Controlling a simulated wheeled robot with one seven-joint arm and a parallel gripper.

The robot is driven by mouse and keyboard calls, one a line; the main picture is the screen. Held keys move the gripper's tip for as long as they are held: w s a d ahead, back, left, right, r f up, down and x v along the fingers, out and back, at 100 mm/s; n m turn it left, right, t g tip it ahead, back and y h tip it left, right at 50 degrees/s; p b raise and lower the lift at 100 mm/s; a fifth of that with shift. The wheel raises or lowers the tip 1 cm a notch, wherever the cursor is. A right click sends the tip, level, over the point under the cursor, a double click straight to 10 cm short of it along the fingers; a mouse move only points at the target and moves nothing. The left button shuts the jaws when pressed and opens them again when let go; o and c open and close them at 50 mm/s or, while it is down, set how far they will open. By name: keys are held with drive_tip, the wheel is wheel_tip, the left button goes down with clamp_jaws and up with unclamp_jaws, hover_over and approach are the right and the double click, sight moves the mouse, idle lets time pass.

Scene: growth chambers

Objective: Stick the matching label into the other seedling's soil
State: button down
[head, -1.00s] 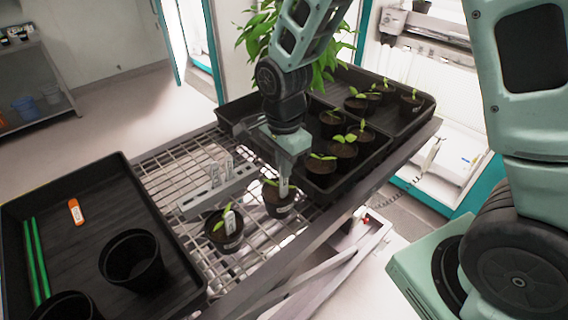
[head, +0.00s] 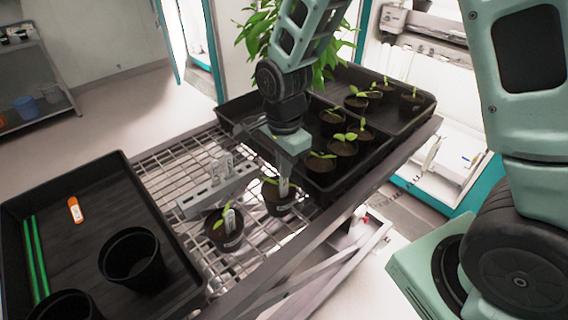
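Two potted seedlings stand on the wire rack. The front-left seedling (head: 222,228) has a white label (head: 230,221) upright in its soil. The other seedling (head: 280,206) stands behind it to the right. My gripper (head: 286,167) points down over that second pot, shut around the top of a white label (head: 284,187). The label is upright and its lower end meets the soil. How deep it sits, and any writing on it, is too small to tell. The fingers are small and partly hidden by the gripper body.
A grey label holder (head: 217,188) with white labels stands close left of the gripper. A black tray (head: 190,282) at front left holds empty pots, green stakes and an orange item (head: 75,210). Black trays (head: 318,198) of seedlings stand close behind right.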

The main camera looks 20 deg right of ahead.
drive_tip(key=shift+f+b, duration=1.1)
drive_tip(key=shift+f, duration=0.65)
idle(1.1)
drive_tip(key=c, duration=1.5)
unclamp_jaws()
drive_tip(key=shift+c, duration=0.2)
drive_tip(key=shift+r, duration=0.1)
wheel_tip(320, 180, up, 25)
drive_tip(key=p, duration=0.4)
drive_tip(key=shift+r, duration=0.15)
